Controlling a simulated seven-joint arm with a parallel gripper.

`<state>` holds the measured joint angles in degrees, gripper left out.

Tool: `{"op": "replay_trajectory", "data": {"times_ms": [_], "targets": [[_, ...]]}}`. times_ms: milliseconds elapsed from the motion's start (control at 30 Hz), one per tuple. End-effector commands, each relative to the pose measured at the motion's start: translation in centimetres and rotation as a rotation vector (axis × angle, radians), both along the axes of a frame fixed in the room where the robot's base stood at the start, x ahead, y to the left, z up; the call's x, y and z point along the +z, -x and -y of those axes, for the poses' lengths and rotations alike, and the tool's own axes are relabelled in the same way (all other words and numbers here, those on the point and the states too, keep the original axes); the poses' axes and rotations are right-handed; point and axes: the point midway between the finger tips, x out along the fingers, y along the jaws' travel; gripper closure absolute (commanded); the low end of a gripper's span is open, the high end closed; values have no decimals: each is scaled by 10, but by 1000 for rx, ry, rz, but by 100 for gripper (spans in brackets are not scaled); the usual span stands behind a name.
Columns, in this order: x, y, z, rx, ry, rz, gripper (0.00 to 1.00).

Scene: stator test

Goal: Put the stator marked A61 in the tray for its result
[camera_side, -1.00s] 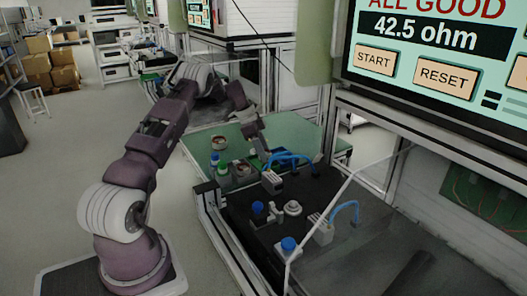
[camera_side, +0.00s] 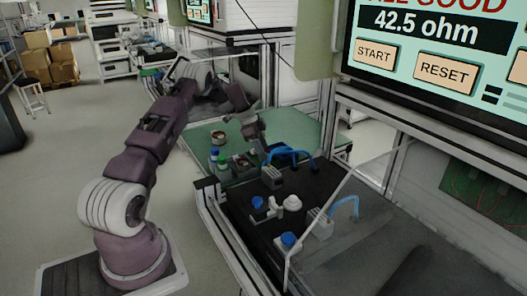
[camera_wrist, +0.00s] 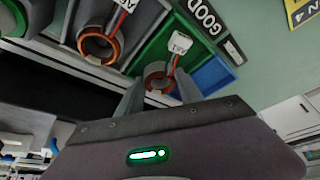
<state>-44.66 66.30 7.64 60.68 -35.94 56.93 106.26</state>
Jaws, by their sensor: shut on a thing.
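In the wrist view, my gripper (camera_wrist: 160,90) is shut on a stator (camera_wrist: 156,73), a grey ring with an orange-brown winding and red lead. Its white tag (camera_wrist: 180,43) is tilted and small; it may read A61, but I cannot be sure. The held stator is over or inside the green tray (camera_wrist: 148,53); I cannot tell whether it touches the floor. A dark label reading GOOD (camera_wrist: 208,14) lies beside this tray. In the side view, my gripper (camera_side: 256,142) is over the green bench, its jaws too small to make out.
A second stator (camera_wrist: 100,42) with a tag sits in a grey tray to the left. A blue tray (camera_wrist: 214,75) adjoins on the right. The screen (camera_side: 438,38) reads 42.5 ohm. A black fixture board (camera_side: 245,222) with blue-capped parts stands in front of the bench.

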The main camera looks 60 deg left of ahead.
Motion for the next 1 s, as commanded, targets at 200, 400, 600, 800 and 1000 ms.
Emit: {"op": "replay_trajectory", "data": {"times_ms": [200,400,600,800,1000], "targets": [[-5,1,-1,0,-1,-1,100],[-5,1,-1,0,-1,-2,39],[-6,2,1,-3,4,-6,32],[-7,2,2,-5,8,-8,32],[12,7,-3,-2,5,-4,32]]}}
